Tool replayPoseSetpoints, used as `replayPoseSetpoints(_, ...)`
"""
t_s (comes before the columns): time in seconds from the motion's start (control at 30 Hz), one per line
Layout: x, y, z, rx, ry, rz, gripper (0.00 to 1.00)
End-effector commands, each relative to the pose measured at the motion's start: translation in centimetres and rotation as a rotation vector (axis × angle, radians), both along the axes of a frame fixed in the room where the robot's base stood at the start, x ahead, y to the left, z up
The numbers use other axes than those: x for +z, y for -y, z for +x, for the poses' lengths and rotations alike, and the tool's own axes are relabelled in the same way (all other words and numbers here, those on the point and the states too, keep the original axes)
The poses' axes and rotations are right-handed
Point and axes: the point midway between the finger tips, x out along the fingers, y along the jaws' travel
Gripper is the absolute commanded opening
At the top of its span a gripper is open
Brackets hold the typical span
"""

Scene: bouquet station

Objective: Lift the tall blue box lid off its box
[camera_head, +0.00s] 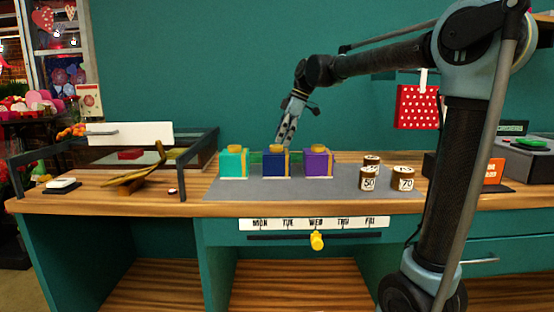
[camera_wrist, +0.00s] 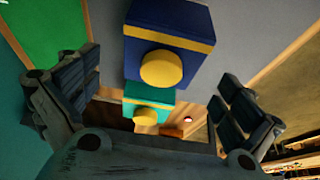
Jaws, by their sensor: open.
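The blue box (camera_head: 273,169) stands upright in the middle of a row of three boxes on a grey mat (camera_head: 350,186). Its blue lid (camera_wrist: 194,63) has a yellow band and a round yellow knob (camera_wrist: 161,69). The lid sits on the box. My gripper (camera_head: 283,139) is just above and behind the blue box in the head view, tilted downward. In the wrist view its fingers are spread wide, with the blue lid and knob between and beyond them. The fingers appear empty; whether one touches the box is unclear.
A teal box (camera_head: 232,165) stands close on the left and a purple box (camera_head: 316,166) close on the right. Several numbered cylinders (camera_head: 402,178) stand further right. A wooden stand (camera_head: 140,175) and a dark-framed tray (camera_head: 200,154) are at left. The mat's front strip is clear.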

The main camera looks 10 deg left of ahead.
Motion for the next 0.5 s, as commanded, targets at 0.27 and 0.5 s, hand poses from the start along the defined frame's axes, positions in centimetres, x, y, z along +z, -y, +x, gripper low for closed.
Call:
replayPoseSetpoints(0.27, -3.6, -1.4, -0.3, -0.001, 0.001, 0.0, 1.0)
replayPoseSetpoints(0.5, -5.0, -1.8, -0.4, -0.001, 0.001, 0.0, 1.0)
